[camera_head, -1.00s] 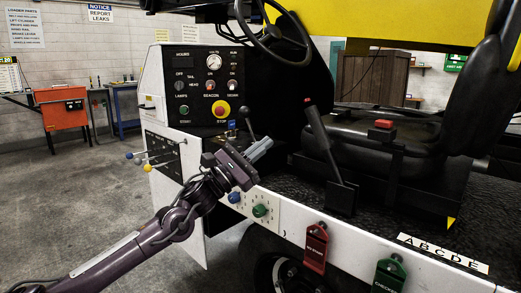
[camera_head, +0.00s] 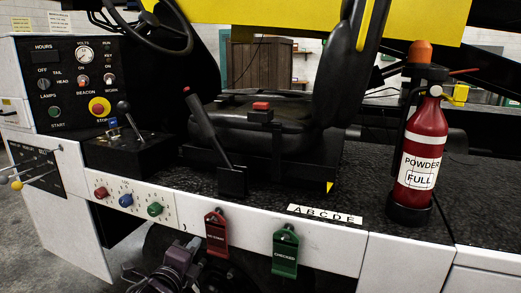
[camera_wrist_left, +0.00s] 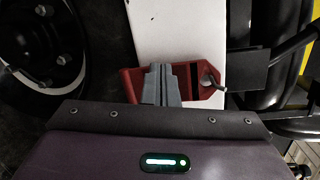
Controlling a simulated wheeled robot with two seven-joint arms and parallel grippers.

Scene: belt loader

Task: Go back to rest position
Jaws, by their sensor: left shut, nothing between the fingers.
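My left gripper (camera_head: 182,258) is low at the bottom of the head view, in front of the loader's white side panel (camera_head: 335,248). It is below and left of the red tag (camera_head: 216,234) hanging on that panel. In the left wrist view the grey fingers (camera_wrist_left: 162,85) are shut together and empty. They overlap the red tag (camera_wrist_left: 205,88) in that picture; I cannot tell whether they touch it. The rest of my left arm is mostly below the head view's edge. My right gripper is not in view.
A green tag (camera_head: 285,252) hangs right of the red one. Red, blue and green knobs (camera_head: 126,200) sit on a plate to the left. Coloured-ball levers (camera_head: 17,185) stick out at far left. A red extinguisher (camera_head: 421,150) stands on the deck. A wheel (camera_wrist_left: 42,45) is close by.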

